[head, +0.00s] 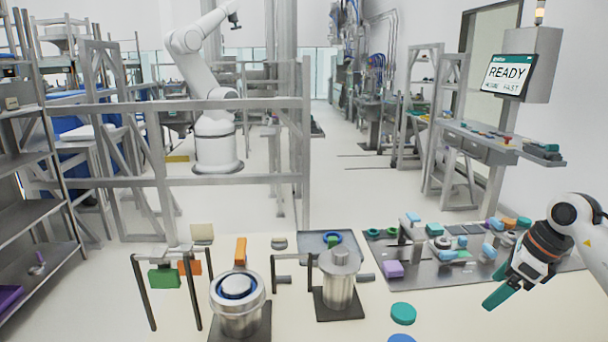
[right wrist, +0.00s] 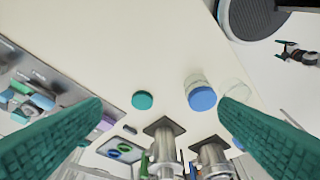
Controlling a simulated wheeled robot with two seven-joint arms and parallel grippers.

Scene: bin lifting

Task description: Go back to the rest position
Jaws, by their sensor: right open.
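My right gripper (head: 499,284) is at the right of the head view, over the near edge of the dark board, with its teal fingers apart. In the right wrist view the two teal fingers (right wrist: 150,130) stand wide apart at the left and right, with nothing held between them. My left gripper does not show in the head view. A green round lid (head: 403,313) lies on the pale table (head: 460,318); it also shows in the right wrist view (right wrist: 143,100). A blue lid (head: 401,338) is cut by the bottom edge; in the right wrist view it tops a jar (right wrist: 202,97).
A dark board (head: 420,278) with several small parts lies at the right. A black-legged stand (head: 145,290) is at the left. The front right tabletop is clear.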

